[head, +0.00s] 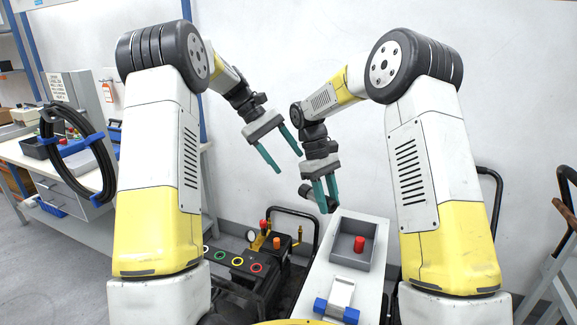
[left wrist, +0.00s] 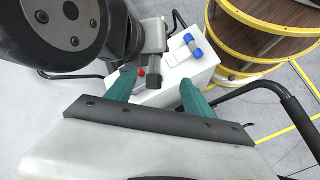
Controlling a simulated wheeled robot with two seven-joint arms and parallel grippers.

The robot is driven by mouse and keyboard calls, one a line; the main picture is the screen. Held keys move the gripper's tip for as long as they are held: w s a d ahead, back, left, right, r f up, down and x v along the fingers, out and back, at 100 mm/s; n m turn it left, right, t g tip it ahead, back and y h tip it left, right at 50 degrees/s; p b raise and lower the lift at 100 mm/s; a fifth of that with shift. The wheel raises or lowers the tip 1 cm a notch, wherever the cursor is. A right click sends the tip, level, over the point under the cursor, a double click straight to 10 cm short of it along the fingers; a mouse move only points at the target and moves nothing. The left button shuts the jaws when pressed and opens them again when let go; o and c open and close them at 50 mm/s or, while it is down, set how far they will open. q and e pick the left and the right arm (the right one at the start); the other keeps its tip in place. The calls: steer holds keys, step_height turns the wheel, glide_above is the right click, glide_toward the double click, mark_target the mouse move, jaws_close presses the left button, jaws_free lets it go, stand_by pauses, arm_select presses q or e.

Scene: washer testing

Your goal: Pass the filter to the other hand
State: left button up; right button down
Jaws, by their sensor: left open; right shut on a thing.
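A white stand (head: 318,278) carries a grey tray (head: 342,252) with a red cylinder (head: 360,243) inside, and a blue-ended part (head: 336,310) in front. A black machine with coloured rings (head: 236,262) stands to the left. A workbench (head: 65,180) is at far left.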

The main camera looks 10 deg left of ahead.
mark_target(309, 189)
arm_select(q)
steer(key=shift+n+g+h, duration=0.4)
steer(key=shift+g+h, duration=0.1)
steer(key=shift+g, duration=0.2)
steer(key=d+f, duration=0.3)
steer(key=f, duration=0.1)
steer(key=d+f, duration=0.3)
steer(key=f, duration=0.1)
steer(key=d+f, duration=0.3)
steer(key=f, duration=0.1)
steer(key=shift+s+f, duration=0.1)
steer(key=shift+s, duration=0.25)
steer(key=shift+c, duration=0.4)
jaws_close()
arm_select(e)
steer(key=c, duration=0.9)
jaws_free()
